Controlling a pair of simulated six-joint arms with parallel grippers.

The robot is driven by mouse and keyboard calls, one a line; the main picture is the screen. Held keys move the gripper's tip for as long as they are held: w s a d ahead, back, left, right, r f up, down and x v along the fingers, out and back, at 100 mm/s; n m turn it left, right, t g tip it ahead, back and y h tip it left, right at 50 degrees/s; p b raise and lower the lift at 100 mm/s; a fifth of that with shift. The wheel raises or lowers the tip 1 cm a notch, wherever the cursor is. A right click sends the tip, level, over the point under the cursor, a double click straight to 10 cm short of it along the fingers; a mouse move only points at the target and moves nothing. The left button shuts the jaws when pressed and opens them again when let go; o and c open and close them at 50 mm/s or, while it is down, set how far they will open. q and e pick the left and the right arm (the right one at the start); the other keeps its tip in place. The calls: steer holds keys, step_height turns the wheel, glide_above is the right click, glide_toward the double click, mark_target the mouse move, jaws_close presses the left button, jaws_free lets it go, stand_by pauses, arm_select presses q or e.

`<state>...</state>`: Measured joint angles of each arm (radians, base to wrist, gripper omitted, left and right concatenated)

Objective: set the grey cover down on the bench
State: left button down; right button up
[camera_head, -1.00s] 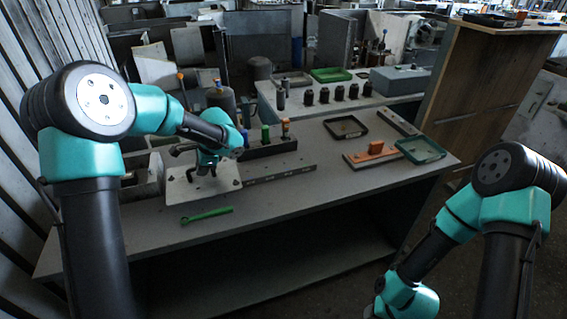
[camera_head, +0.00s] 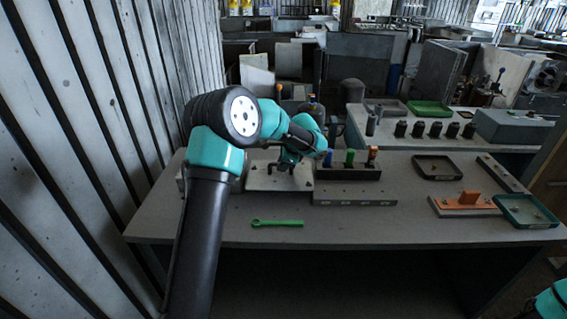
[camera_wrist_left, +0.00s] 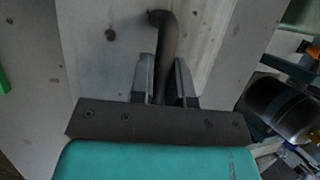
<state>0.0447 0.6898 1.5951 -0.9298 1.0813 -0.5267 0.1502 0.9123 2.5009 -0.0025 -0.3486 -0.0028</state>
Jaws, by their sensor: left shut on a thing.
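The grey cover (camera_head: 265,183) is a flat, pale plate with a dark bent handle, at the left part of the bench (camera_head: 230,228) in the head view. My left gripper (camera_head: 287,168) is over it. In the left wrist view, the fingers (camera_wrist_left: 165,82) are shut on the dark handle (camera_wrist_left: 167,40), and the plate (camera_wrist_left: 95,65) shows beyond them. I cannot tell whether the plate touches the surface below it. My right gripper is out of view; only a bit of my right arm shows at the lower right corner.
A green wrench (camera_head: 277,223) lies in front of the cover. A grey rail (camera_head: 355,196) and a dark block with coloured-handled tools (camera_head: 348,172) stand to its right. Trays and an orange part (camera_head: 468,199) are farther right. The bench front is mostly clear.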

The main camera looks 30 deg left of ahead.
arm_select(q)
steer(key=w+a, duration=0.1)
steer(key=w, duration=0.1)
steer(key=w+a, duration=0.1)
steer(key=w, duration=0.1)
steer(key=w+a, duration=0.1)
steer(key=w, duration=0.1)
steer(key=shift+w+a+f, duration=0.1)
steer(key=shift+a+f, duration=0.2)
steer(key=shift+a, duration=0.05)
steer(key=shift+w+a+f, duration=0.15)
steer(key=shift+w+f, duration=0.05)
steer(key=shift+f, duration=1.6)
steer(key=shift+f, duration=0.15)
steer(key=c, duration=1.1)
jaws_free()
steer(key=v, duration=1.2)
